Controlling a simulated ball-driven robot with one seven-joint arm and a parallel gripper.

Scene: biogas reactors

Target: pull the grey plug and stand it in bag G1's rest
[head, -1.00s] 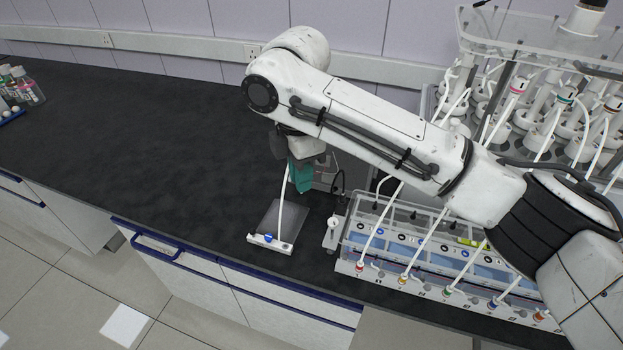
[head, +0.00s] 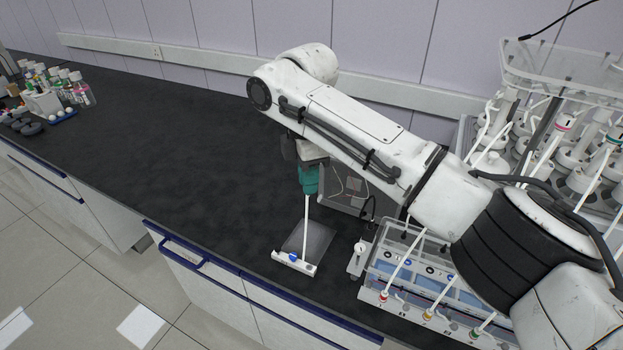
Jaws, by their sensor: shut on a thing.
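My gripper (head: 309,183), with teal fingers, is above the bench, shut on the upper end of a long white tube (head: 305,222). The tube slants down to the white front strip (head: 284,259) of a flat grey bag, perhaps G1, lying on the bench (head: 308,237). A small blue part (head: 293,257) sits on the strip. I cannot tell whether the tube's lower end is in or only beside the strip. I cannot make out the grey plug; the fingers may hide it. No bag label is readable.
A clear rack with blue bays (head: 432,281) and coloured tube ends stands right of the bag. A small white fixture (head: 358,260) is between them. Reactors (head: 575,135) stand far right, bottles (head: 80,90) far left. The bench left of the bag is clear.

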